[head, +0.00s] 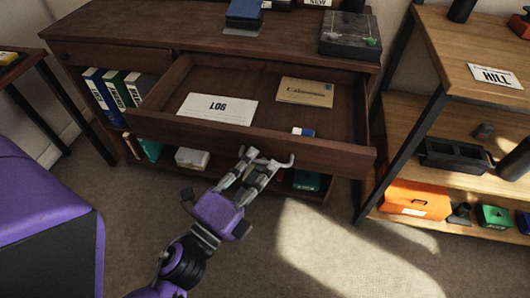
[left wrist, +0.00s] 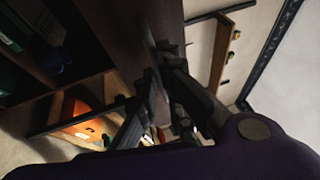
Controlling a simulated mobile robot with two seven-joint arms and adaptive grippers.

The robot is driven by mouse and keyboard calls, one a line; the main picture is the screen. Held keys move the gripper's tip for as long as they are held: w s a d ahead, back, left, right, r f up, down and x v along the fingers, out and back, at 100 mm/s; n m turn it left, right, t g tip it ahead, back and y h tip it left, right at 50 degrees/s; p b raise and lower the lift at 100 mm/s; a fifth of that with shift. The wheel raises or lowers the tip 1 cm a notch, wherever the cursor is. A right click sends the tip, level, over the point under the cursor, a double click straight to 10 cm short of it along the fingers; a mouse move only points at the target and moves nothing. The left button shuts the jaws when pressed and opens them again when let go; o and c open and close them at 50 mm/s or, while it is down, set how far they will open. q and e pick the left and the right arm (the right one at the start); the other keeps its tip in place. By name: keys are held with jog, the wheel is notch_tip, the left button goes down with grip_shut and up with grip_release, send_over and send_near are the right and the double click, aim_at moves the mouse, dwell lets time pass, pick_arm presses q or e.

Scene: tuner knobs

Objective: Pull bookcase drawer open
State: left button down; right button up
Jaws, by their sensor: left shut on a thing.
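The dark brown bookcase (head: 120,36) stands ahead in the head view. Its wide drawer (head: 330,153) is pulled out well toward me, showing the inside. A pale curved handle (head: 284,163) is on the drawer front. My left gripper (head: 250,160) is shut on this handle, and its fingers hide part of it. In the left wrist view the gripper's dark fingers (left wrist: 165,95) are close against a dark brown panel; the handle is hard to make out there. My right gripper is not in view.
A white LOG sheet (head: 217,108), a tan envelope (head: 305,92) and a small blue-white item (head: 303,132) lie in the drawer. Binders (head: 105,90) stand on the shelf at left. A wooden shelf unit (head: 435,60) with an orange box (head: 415,198) stands close at right. Carpet (head: 330,250) in front is clear.

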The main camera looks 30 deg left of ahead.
pick_arm(q)
jog(key=shift+f, duration=0.15)
jog(key=c, duration=1.9)
grip_release()
